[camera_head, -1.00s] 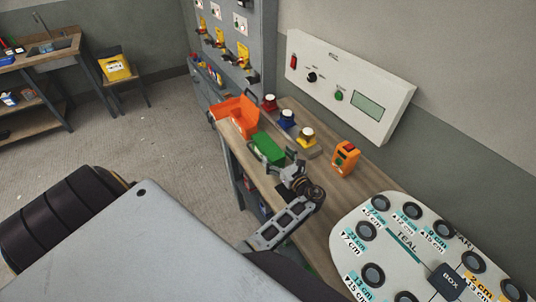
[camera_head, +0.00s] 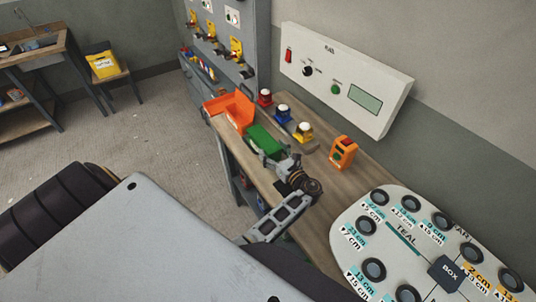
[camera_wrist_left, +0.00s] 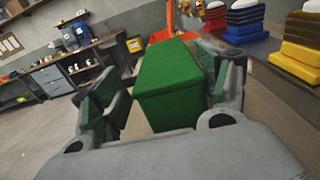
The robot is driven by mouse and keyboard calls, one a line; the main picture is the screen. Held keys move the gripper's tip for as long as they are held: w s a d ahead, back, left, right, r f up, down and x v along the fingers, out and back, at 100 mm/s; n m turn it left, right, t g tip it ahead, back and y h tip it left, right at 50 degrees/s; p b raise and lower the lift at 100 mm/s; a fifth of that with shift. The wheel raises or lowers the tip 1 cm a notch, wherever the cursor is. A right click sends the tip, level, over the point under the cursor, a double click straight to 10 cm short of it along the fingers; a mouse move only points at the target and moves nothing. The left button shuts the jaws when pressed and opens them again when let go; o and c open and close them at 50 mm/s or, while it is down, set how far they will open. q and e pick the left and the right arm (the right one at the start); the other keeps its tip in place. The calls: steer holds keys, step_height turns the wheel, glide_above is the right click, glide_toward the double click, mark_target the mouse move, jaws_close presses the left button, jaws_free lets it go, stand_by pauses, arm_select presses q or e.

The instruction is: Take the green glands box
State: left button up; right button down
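The green glands box (camera_head: 262,137) sits on the wooden bench, beside an orange bin. My left gripper (camera_head: 272,156) has reached its near end in the head view and covers part of it. In the left wrist view the green box (camera_wrist_left: 168,80) lies between the two spread fingers of the left gripper (camera_wrist_left: 168,98). A gap shows between the box and the left-hand finger; the right-hand finger is close to the box, and I cannot tell if it touches. My right gripper is not in view.
The orange bin (camera_head: 232,108) stands just behind the box. Red, blue and yellow lamp buttons (camera_head: 284,114) line the wall side of the bench (camera_head: 312,172). An orange device (camera_head: 343,152) and a white label board (camera_head: 405,235) lie to the right.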

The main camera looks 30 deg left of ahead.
arm_select(q)
steer(key=c, duration=0.6)
steer(key=shift+c, duration=0.8)
